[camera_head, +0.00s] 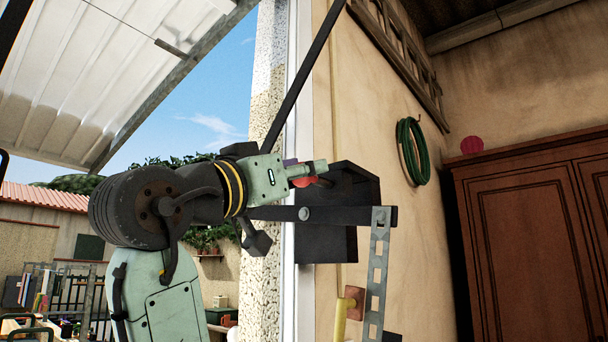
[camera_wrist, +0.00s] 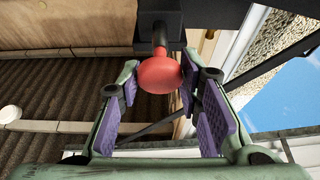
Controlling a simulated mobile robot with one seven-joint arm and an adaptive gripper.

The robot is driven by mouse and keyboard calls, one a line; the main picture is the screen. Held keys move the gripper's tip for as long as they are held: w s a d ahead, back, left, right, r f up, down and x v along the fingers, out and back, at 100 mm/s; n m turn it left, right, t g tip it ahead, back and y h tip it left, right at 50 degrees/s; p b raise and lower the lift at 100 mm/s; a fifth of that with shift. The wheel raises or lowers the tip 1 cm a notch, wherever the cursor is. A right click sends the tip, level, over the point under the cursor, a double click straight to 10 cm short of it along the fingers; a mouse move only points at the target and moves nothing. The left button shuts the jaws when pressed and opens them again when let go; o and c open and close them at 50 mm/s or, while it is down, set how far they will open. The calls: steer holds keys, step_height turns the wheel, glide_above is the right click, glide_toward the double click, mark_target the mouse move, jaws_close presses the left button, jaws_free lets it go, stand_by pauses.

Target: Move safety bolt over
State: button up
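The safety bolt shows as a dark rod with a red ball knob (camera_wrist: 160,73) in the wrist view, at the upper middle. In the head view the red knob (camera_head: 303,182) is partly hidden by my gripper, at the left side of a black box (camera_head: 350,190) on the wall. My gripper (camera_wrist: 160,66) has two green fingers with purple pads, spread apart. The knob lies between the fingertips, close to the right finger. I cannot tell whether either finger touches it. My gripper (camera_head: 308,171) also shows in the head view, side on.
A dark horizontal bar (camera_head: 340,215) crosses just under my gripper, joined to a perforated metal strip (camera_head: 377,270). A yellow handle (camera_head: 341,318) sits below. A raised white tilt door (camera_head: 110,70) hangs at upper left. A wooden wardrobe (camera_head: 530,250) stands right, near a green hose (camera_head: 411,152).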

steer(key=shift+o, duration=0.6)
steer(key=shift+s+a, duration=0.1)
steer(key=shift+o, duration=1.2)
steer(key=v, duration=1.1)
steer(key=shift+s+a+f, duration=0.2)
steer(key=shift+s, duration=0.1)
